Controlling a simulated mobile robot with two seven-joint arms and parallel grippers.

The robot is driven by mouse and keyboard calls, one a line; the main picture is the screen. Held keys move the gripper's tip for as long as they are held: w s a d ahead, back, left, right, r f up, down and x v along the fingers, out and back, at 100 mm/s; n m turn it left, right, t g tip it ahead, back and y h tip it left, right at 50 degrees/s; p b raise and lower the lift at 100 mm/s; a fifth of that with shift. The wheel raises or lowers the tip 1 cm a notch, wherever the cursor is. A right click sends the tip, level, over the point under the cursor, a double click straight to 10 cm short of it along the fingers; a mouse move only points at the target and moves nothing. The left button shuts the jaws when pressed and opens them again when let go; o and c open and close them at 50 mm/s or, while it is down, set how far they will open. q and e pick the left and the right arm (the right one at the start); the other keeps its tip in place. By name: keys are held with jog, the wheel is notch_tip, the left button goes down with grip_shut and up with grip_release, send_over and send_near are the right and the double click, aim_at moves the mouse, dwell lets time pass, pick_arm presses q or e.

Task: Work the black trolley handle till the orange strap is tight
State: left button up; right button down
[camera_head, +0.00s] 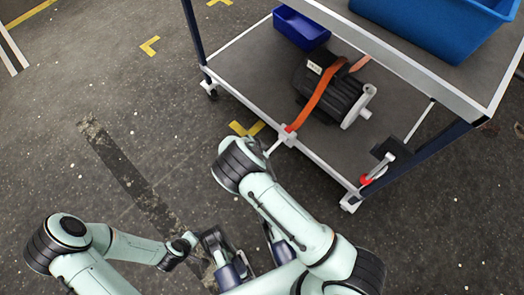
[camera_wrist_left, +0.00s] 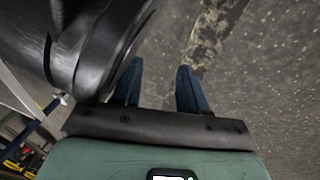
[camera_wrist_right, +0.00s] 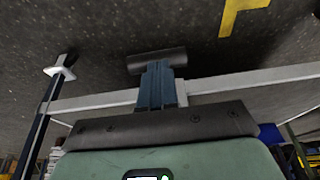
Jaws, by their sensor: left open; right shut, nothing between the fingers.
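In the right wrist view, a black bar-shaped handle (camera_wrist_right: 142,64) lies across the fingertips of my right gripper (camera_wrist_right: 158,68). These fingers are shut and empty; whether they touch the handle cannot be told. My left gripper (camera_wrist_left: 160,74) is open and empty above the floor.
Another lever with a black grip (camera_head: 390,150) and red end is at the trolley's right corner. A small blue bin (camera_head: 301,28) stands on the lower shelf, a bigger blue bin (camera_head: 440,22) above. My right arm's dark joint is close to my left gripper. Floor is clear left.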

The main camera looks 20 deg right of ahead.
pick_arm(q)
jog(key=shift+s+a+f+g+b, duration=0.15)
jog(key=shift+s+f+g+b, duration=0.25)
jog(key=shift+s+f, duration=0.55)
pick_arm(e)
jog(key=shift+s+a+f, duration=0.1)
jog(key=shift+a+f, duration=0.05)
jog(key=shift+f, duration=0.3)
jog(key=shift+s+a+f, duration=0.1)
jog(key=shift+f, duration=0.35)
pick_arm(q)
jog(key=shift+s+r, duration=0.1)
